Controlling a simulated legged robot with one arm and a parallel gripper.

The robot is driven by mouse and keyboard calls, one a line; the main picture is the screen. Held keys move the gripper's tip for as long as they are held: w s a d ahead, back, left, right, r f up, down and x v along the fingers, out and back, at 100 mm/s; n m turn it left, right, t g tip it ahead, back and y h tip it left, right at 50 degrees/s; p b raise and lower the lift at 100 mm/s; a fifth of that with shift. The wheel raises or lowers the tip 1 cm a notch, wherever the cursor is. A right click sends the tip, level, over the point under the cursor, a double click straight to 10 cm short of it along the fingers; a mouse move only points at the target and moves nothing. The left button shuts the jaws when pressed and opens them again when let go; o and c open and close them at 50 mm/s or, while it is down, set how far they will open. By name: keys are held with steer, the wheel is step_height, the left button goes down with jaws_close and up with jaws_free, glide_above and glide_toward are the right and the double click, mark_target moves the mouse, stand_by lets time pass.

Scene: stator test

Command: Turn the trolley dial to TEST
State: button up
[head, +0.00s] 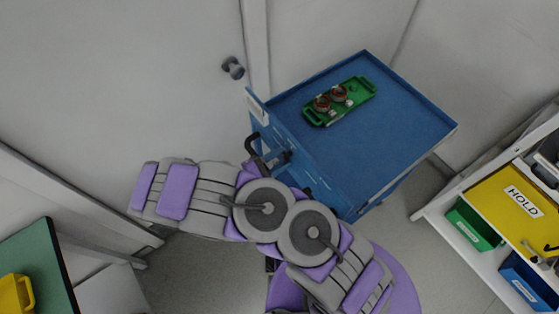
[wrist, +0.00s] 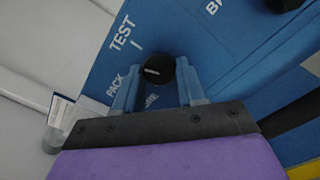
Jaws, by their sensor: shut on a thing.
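The blue trolley (head: 400,130) stands at the upper middle of the head view. In the wrist view its panel (wrist: 205,45) carries the labels TEST and PACK, a third label partly hidden by my gripper, and a tick mark by TEST. The black round dial (wrist: 155,68) has a short pale mark on its face. My gripper (wrist: 158,84) has its two blue fingers on either side of the dial and is shut on it. In the head view my arm hides the dial and most of the gripper.
A green tray (head: 318,119) with two coppery round parts lies on the trolley top. A black handle (head: 256,150) sticks out of the trolley's near side. A shelf with a yellow HOLD surface (head: 490,205) stands at right, a green-topped table (head: 45,255) at left.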

steer(key=shift+a+f+m+b, duration=0.1)
steer(key=shift+m+b, duration=1)
steer(key=shift+m, duration=0.6)
steer(key=o, duration=1.1)
steer(key=shift+c, duration=0.2)
steer(key=p+v, duration=0.2)
steer(key=v, duration=1.5)
steer(key=shift+a+p, duration=0.25)
steer(key=shift+p, duration=0.05)
steer(key=shift+s, duration=0.1)
